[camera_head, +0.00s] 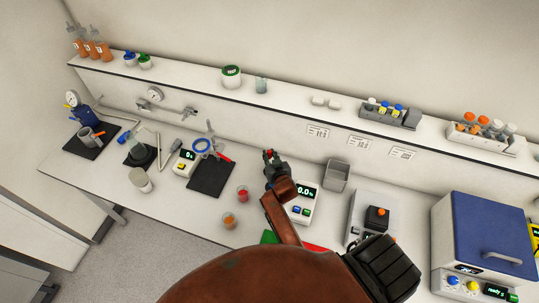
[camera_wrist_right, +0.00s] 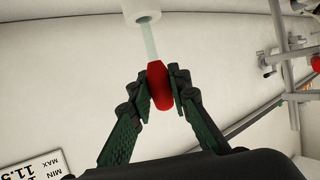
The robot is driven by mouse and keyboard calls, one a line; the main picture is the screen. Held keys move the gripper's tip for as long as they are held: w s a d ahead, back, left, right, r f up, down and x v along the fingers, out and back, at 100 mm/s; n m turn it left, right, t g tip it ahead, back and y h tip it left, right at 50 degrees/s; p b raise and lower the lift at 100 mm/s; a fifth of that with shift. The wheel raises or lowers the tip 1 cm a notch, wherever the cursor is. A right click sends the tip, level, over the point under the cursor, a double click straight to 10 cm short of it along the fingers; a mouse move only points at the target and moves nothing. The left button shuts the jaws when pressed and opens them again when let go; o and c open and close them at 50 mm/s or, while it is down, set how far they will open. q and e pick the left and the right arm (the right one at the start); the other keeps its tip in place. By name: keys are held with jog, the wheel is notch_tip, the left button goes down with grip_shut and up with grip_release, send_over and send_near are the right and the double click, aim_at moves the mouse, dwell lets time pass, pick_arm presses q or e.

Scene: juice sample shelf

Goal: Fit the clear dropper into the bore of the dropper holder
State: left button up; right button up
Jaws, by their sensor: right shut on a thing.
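My right gripper (camera_wrist_right: 160,95) is shut on the red bulb (camera_wrist_right: 158,88) of the clear dropper, with one finger on each side. The dropper's clear stem (camera_wrist_right: 150,42) points away from the fingers. Its far end meets or overlaps a white round piece (camera_wrist_right: 142,11), perhaps the dropper holder, at the top edge of the wrist view. I cannot tell whether the tip is inside its opening or in front of it. In the head view my right gripper (camera_head: 272,163) is over the bench, with a bit of red at its tips. My left gripper is not in view.
A scale (camera_head: 301,203) and a grey bin (camera_head: 336,175) stand right of the gripper. Cups with red (camera_head: 242,192) and orange (camera_head: 229,221) contents stand left. A dark mat (camera_head: 211,180) lies farther left. The wall shelf (camera_head: 200,84) runs behind, carrying jars and racks.

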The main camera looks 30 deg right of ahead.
jog(key=shift+f+b, duration=0.55)
jog(key=shift+f, duration=0.4)
jog(key=o, duration=0.8)
jog(key=shift+r, duration=0.15)
notch_tip(320, 180, up, 10)
jog(key=shift+f, duration=0.1)
